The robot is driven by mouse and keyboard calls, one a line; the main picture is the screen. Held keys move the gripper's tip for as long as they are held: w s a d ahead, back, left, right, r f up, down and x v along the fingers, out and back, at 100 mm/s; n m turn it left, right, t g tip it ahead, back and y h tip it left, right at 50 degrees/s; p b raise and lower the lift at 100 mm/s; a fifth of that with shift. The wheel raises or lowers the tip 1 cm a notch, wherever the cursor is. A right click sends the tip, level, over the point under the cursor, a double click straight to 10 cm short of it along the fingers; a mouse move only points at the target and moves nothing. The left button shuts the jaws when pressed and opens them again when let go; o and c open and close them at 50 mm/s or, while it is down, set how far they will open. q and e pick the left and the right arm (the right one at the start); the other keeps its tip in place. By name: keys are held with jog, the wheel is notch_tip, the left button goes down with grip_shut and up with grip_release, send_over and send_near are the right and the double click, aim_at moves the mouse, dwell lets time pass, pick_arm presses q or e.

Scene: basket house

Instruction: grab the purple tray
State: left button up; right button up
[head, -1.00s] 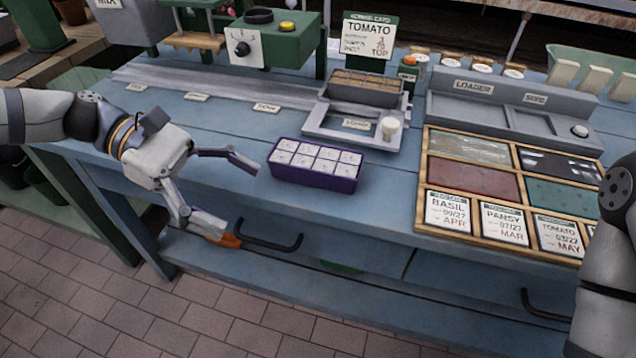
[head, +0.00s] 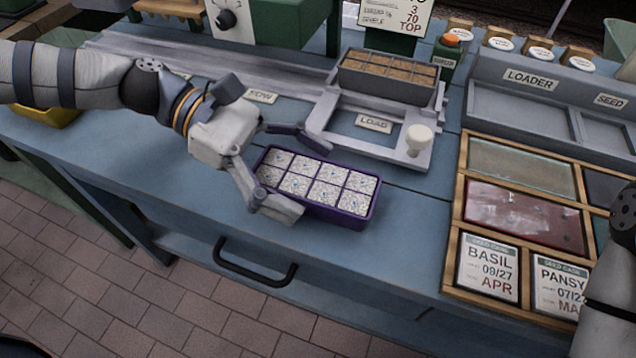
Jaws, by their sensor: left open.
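The purple tray (head: 345,217) lies on the blue workbench near its front edge, in the middle of the head view. Its several square cells hold speckled white fill. My left gripper (head: 312,180) is open at the tray's left end. One finger reaches over the far side and the other lies along the near side, so the left part of the tray is between them. I cannot tell whether either finger touches it. The near finger hides part of the tray's front wall. Of my right arm only a link shows at the right edge; its gripper is out of view.
A grey loader frame (head: 345,150) with a brown-filled tray (head: 389,77) and a white knob (head: 418,137) stands just behind. A wooden seed-card rack (head: 452,245) is to the right. A black drawer handle (head: 254,268) sticks out below the bench edge.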

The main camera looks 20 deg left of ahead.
pick_arm(q)
jog(key=shift+d+f, duration=0.15)
jog(key=shift+d, duration=0.45)
jog(key=c, duration=1.4)
